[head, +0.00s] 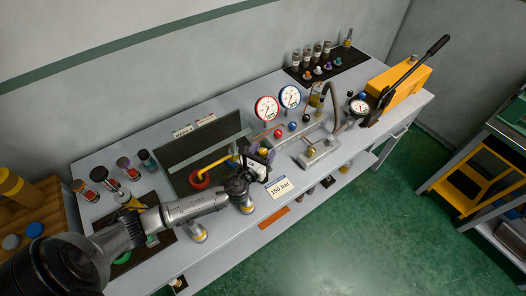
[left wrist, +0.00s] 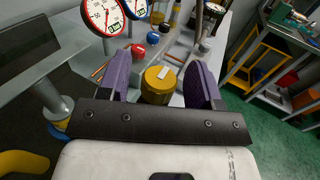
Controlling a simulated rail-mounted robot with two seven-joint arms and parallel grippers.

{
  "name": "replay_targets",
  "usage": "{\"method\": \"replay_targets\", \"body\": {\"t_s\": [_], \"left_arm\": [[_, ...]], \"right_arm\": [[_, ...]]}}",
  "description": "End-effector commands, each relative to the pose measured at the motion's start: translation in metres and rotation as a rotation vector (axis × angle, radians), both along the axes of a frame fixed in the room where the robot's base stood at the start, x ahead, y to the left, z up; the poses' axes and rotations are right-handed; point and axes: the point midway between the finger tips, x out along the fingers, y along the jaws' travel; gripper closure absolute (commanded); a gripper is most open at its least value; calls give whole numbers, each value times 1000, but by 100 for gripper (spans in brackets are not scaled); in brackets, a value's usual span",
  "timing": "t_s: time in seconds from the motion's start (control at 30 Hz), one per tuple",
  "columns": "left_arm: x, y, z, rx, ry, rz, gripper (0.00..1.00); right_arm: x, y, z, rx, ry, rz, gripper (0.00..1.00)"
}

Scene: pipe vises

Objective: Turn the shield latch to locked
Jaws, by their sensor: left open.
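A round gold knob (left wrist: 158,90) with a pale mark on its top shows in the left wrist view; I take it to be the shield latch, but cannot confirm this. My left gripper (head: 261,160) is over the middle of the bench in the head view. Its purple fingers (left wrist: 160,64) are open, one on each side of the knob, with visible gaps in the left wrist view. I cannot tell how deep they reach around it. The gripper hides much of this spot in the head view. My right gripper is not in view.
Two dial gauges (head: 277,104) stand behind the gripper, with red (left wrist: 138,50) and blue knobs near them. A yellow hand pump (head: 400,86) with a long black lever stands at the right. A "150 bar" card (head: 279,187) is at the bench front.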

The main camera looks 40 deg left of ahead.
Motion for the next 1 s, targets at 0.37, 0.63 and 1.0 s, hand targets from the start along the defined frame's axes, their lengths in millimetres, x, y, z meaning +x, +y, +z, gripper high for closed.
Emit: {"method": "replay_targets", "body": {"t_s": [0.37, 0.63, 1.0], "left_arm": [[0, 0, 0, 0, 0, 0, 58], [0, 0, 0, 0, 0, 0, 83], [0, -1, 2, -2, 0, 48, 91]], "right_arm": [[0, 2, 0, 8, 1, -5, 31], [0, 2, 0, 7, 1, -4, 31], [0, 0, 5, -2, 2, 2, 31]]}}
